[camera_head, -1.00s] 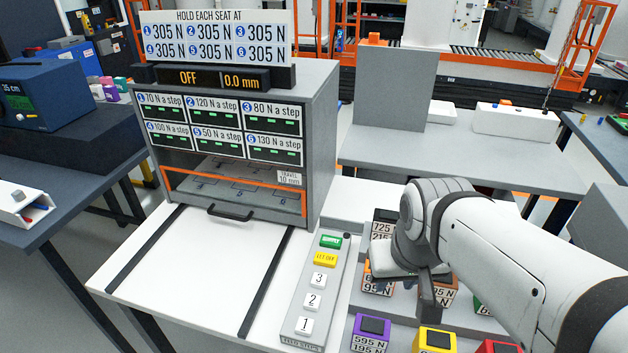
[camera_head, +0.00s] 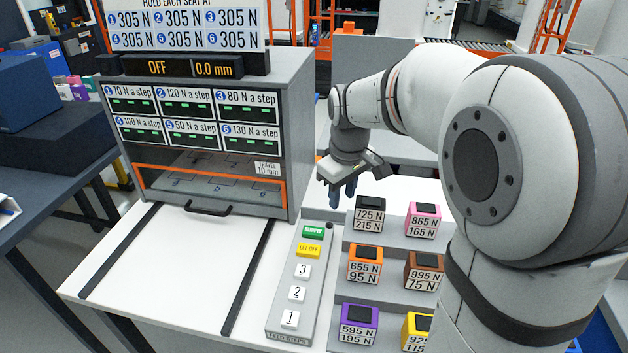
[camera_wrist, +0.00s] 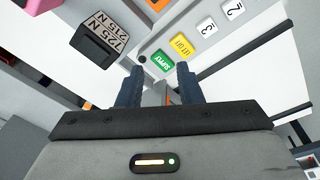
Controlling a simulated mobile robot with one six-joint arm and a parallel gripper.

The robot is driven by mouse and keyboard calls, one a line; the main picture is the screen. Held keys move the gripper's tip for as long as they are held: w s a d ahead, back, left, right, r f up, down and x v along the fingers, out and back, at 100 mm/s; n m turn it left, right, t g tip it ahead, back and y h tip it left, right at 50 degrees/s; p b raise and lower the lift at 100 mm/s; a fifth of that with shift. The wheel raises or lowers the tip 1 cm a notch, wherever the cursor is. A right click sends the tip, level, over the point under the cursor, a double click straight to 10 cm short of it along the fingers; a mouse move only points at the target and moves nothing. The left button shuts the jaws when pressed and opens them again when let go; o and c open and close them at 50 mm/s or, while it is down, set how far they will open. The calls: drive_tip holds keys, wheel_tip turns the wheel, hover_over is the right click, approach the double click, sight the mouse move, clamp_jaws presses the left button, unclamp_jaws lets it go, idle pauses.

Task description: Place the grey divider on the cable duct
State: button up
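My gripper (camera_head: 343,193) hangs above the back of the white bench, to the right of the grey test cabinet (camera_head: 298,140) and behind the button strip. In the wrist view its two dark blue fingers (camera_wrist: 159,88) are apart, with nothing held between them that I can see. A grey upright panel (camera_head: 375,65) stands on the table behind, partly covered by my arm; I cannot tell whether it is the grey divider. I cannot make out a cable duct; my arm covers much of the back right.
A button strip (camera_head: 283,318) with a green SUPPLY button (camera_head: 313,231) runs along the bench. Several labelled blocks stand on grey steps to its right, including a black 725 N block (camera_head: 369,213) and an orange one (camera_head: 364,265). The white bench top (camera_head: 180,270) before the cabinet is clear.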

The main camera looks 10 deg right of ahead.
drive_tip(key=w+f+n+g+b, duration=0.15)
drive_tip(key=w+f+n, duration=0.25)
drive_tip(key=w+f, duration=0.6)
drive_tip(key=n+b, duration=0.1)
drive_tip(key=n, duration=0.3)
hover_over(321, 210)
drive_tip(key=f, duration=0.7)
drive_tip(key=shift+s+a+f, duration=0.15)
drive_tip(key=shift+s+f, duration=0.15)
drive_tip(key=shift+s, duration=0.1)
drive_tip(key=f, duration=0.6)
drive_tip(key=shift+w, duration=0.4)
drive_tip(key=shift+c, duration=0.2)
clamp_jaws()
